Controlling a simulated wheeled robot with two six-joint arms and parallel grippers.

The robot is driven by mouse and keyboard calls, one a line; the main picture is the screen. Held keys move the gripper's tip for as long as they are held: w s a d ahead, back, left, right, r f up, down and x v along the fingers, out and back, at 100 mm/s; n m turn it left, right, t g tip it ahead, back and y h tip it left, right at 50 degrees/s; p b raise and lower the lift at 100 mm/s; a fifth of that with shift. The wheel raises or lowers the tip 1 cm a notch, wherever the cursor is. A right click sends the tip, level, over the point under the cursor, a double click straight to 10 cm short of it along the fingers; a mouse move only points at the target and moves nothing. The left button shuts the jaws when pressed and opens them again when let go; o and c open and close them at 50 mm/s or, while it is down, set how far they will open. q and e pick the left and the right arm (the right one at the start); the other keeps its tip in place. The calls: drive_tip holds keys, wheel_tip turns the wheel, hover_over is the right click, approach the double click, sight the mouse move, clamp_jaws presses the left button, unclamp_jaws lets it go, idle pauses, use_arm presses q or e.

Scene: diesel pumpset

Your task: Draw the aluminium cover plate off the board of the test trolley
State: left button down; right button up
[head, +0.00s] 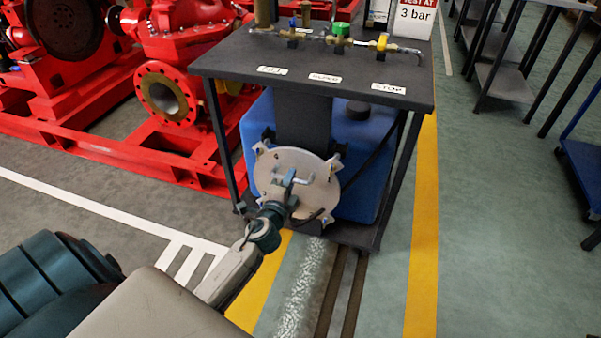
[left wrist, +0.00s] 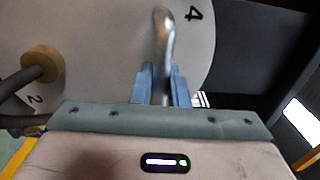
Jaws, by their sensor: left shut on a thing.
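The round aluminium cover plate (head: 275,165) stands upright on the front of the test trolley (head: 310,65), below its dark top. Small fittings sit around the plate's rim. My left gripper (head: 289,190) is at the middle of the plate, shut on its bent metal handle (head: 297,180). In the left wrist view the blue fingers (left wrist: 160,88) close around the handle (left wrist: 165,35), and the plate (left wrist: 100,45) fills the left, with the digits 2 and 4 on it. The board behind the plate is mostly hidden. My right gripper is not in view.
A blue tank (head: 362,165) sits under the trolley top, which carries pipework with valves (head: 340,38). Red pump machinery (head: 165,95) stands to the left. Dark shelving (head: 505,75) stands at the right. The green floor (head: 485,220) right of the trolley is clear.

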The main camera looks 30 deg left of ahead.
use_arm(q)
drive_tip(key=shift+s+d+r, duration=0.25)
drive_tip(key=shift+s+r, duration=0.1)
drive_tip(key=shift+s, duration=0.2)
idle(0.6)
drive_tip(key=shift+b+v, duration=0.5)
drive_tip(key=shift+v, duration=1.9)
